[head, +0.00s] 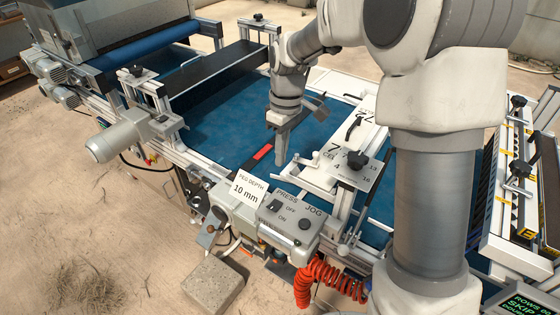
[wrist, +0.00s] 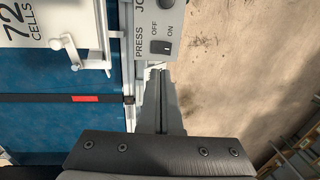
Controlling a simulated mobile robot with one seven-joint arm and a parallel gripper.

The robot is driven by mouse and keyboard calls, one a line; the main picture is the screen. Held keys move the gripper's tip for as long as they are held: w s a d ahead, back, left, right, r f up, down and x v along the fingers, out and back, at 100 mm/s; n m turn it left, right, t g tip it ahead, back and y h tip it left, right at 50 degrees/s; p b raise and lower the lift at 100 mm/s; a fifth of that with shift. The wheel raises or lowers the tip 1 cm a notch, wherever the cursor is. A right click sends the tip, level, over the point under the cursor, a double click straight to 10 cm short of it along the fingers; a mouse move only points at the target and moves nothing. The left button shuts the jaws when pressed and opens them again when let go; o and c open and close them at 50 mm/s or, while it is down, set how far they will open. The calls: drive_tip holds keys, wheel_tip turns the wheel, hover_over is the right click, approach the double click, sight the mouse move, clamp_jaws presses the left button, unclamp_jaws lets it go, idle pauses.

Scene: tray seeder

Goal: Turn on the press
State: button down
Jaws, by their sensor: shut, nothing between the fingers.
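The grey control box (head: 262,222) sits on the near edge of the machine. It carries the PRESS rocker switch (head: 274,206), a small black switch with OFF and ON labels. The switch also shows in the wrist view (wrist: 160,47), just ahead of my fingertips; which side is pressed in is unclear. My gripper (head: 280,153) points down behind the box in the head view, above the blue belt's near edge. In the wrist view my gripper (wrist: 160,74) has its fingers together, empty, apart from the switch as far as I can tell.
A round JOG knob (head: 305,224) is beside the switch. A "PEG DEPTH 10 mm" label (head: 244,189) stands at its left. The blue belt (head: 225,120) lies behind. A white "72 cells" plate (head: 340,150) and clamp hardware are to the right. A red coiled hose (head: 325,275) hangs below.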

sight(268, 208)
drive_tip(key=shift+f+b, duration=0.15)
drive_tip(key=shift+b, duration=0.15)
drive_tip(key=b, duration=0.2)
drive_tip(key=a+b, duration=0.1)
drive_tip(key=b, duration=0.1)
drive_tip(key=shift+s+a+r+g+y+b, duration=0.2)
drive_tip(key=shift+r+g+y+b, duration=0.1)
drive_tip(key=shift+b, duration=0.1)
drive_tip(key=f, duration=0.4)
drive_tip(key=s+a+f, duration=0.1)
drive_tip(key=f, duration=0.4)
drive_tip(key=s+f, duration=0.1)
drive_tip(key=f, duration=0.3)
drive_tip(key=shift+s+a+f+b, duration=0.15)
drive_tip(key=shift+a+f+b, duration=0.25)
